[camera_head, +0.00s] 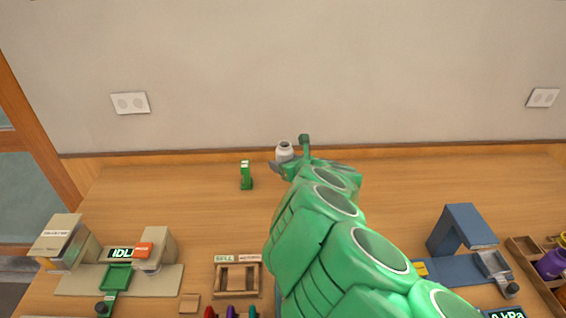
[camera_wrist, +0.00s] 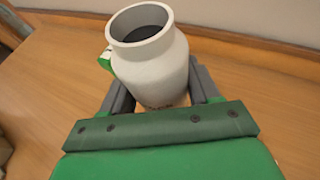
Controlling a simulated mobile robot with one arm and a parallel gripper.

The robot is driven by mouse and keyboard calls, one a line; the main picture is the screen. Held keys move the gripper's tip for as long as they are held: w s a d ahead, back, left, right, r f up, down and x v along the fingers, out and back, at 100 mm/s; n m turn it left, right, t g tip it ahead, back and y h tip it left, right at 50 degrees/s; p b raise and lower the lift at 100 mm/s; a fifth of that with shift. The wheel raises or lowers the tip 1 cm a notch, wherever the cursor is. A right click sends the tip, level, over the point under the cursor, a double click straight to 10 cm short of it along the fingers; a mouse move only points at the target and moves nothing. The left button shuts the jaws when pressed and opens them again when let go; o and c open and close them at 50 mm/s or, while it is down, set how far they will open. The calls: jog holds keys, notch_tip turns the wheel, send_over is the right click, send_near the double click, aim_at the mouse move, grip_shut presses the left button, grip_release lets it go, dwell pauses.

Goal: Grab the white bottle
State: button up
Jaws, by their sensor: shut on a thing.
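The white bottle (camera_wrist: 150,62) is upright between my gripper's two grey fingers in the wrist view, with an open round mouth at its top. My gripper (camera_wrist: 158,92) is shut on its body. In the head view the bottle (camera_head: 284,150) shows near the back of the wooden table, close to the wall, and my gripper (camera_head: 286,166) is right at it. My green arm covers the bottle's lower right side there. I cannot tell whether the bottle's base touches the table.
A small green object (camera_head: 246,176) stands left of the bottle. Beige devices (camera_head: 150,250) are at front left, a wooden frame (camera_head: 238,278) at front middle, a blue stand (camera_head: 462,230) and a wooden crate (camera_head: 527,250) at right. The back left of the table (camera_head: 160,190) is clear.

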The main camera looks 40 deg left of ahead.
jog(key=s+d+r, duration=0.3)
jog(key=s+d, duration=0.1)
jog(key=d, duration=0.1)
jog(key=shift+s+d+r, duration=0.15)
jog(key=shift+s+d, duration=0.1)
jog(key=shift+d, duration=0.1)
